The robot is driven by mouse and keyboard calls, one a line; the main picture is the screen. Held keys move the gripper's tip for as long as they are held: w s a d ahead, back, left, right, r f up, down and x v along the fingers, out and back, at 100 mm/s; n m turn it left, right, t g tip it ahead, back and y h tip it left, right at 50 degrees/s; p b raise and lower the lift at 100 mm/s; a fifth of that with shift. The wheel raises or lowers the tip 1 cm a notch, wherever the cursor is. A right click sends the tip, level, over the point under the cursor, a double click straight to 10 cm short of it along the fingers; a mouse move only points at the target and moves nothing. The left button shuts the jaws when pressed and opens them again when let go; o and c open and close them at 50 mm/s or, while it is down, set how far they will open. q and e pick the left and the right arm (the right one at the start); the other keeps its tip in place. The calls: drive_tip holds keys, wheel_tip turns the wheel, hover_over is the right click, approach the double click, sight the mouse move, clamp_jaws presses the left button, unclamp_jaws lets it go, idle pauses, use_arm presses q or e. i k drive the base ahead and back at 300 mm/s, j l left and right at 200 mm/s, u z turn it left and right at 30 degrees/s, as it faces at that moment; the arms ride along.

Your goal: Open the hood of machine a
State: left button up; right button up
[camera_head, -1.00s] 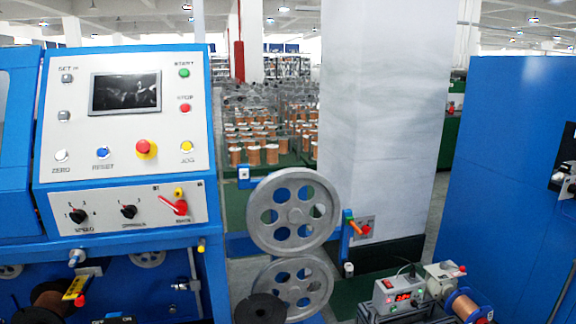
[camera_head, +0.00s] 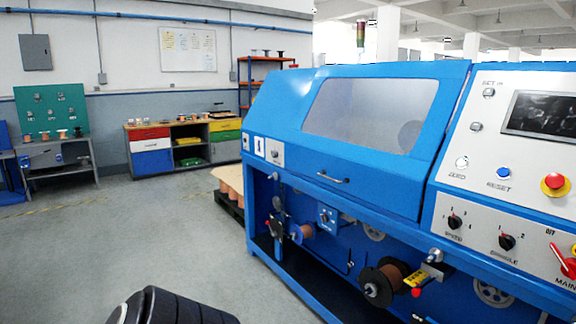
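The blue machine (camera_head: 290,200) fills the right half of the head view. Its blue hood (camera_head: 275,110) has a large clear window (camera_head: 370,115) and is closed. A dark bar handle (camera_head: 332,177) sits on the hood's lower front panel. The control panel (camera_head: 500,160) with screen, buttons and knobs is to the right of the hood. I cannot read a label marking this as machine a. Neither gripper shows. A black rounded part (camera_head: 170,308) at the bottom edge is probably mine, well apart from the handle.
Copper spools (camera_head: 392,277) and rollers sit below the hood. A pallet with copper spools (camera_head: 230,190) stands beyond the machine's left end. Drawer cabinets (camera_head: 180,145), a workbench (camera_head: 60,160) and an orange shelf (camera_head: 262,75) line the back wall. The grey floor (camera_head: 120,240) at left is clear.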

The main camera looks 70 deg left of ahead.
sight(394, 182)
drive_tip(key=u, duration=2.05)
drive_tip(key=i+z, duration=0.2)
drive_tip(key=i, duration=0.45)
